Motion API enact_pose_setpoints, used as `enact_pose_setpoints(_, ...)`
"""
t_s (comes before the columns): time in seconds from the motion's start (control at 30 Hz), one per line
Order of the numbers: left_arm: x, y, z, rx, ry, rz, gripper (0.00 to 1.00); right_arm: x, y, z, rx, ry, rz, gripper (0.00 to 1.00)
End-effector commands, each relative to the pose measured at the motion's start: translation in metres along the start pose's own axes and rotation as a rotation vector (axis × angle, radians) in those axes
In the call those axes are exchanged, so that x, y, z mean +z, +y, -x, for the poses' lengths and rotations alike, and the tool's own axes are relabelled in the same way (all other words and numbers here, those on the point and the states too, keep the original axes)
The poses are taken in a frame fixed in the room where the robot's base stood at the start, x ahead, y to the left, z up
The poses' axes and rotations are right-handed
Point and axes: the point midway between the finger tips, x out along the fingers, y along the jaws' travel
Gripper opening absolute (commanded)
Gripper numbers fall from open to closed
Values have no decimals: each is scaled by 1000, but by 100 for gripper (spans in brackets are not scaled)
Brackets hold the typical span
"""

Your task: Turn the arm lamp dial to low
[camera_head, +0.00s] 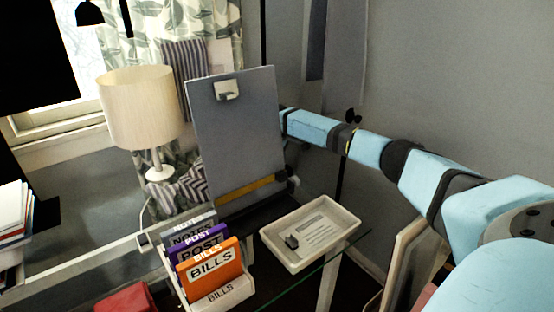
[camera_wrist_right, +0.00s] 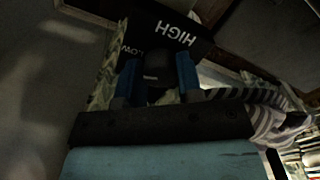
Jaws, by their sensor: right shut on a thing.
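In the right wrist view, a black panel (camera_wrist_right: 178,32) carries the words HIGH and LOW, upside down in the picture. A dark dial (camera_wrist_right: 155,67) stands in front of it. My right gripper (camera_wrist_right: 157,78) has its blue fingers on both sides of this dial and is shut on it. The dial's pointer setting is too dark to read. In the head view, my right arm reaches in from the right, and its gripper is hidden behind a grey clipboard. A black lamp head (camera_head: 89,14) hangs at the top left. My left gripper is not in view.
The grey clipboard (camera_head: 238,120) stands upright before my right arm. A cream-shaded table lamp (camera_head: 138,110) is left of it. A white tray (camera_head: 340,222) and a letter holder with BILLS and POST folders (camera_head: 210,262) are in front. Striped cloth (camera_wrist_right: 265,105) lies near my right gripper.

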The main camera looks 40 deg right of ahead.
Motion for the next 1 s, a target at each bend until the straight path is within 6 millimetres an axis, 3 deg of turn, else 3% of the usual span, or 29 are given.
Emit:
enact_pose_setpoints(0.1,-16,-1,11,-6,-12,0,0,0,-1,8,-4,-1,-67,10)
enact_pose_setpoints(0.4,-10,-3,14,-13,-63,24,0,0,-1,3,-2,0,-215,10)
enact_pose_setpoints(0.73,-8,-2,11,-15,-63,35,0,0,0,0,0,0,-226,10)
enact_pose_setpoints(0.77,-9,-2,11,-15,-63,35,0,0,0,0,0,0,-225,38)
enact_pose_setpoints(0.83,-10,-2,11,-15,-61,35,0,0,0,0,0,0,-225,54)
enact_pose_setpoints(0.87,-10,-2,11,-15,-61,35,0,0,0,0,0,0,-225,59)
enact_pose_setpoints(1.0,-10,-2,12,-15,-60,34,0,0,0,0,-1,0,-225,59)
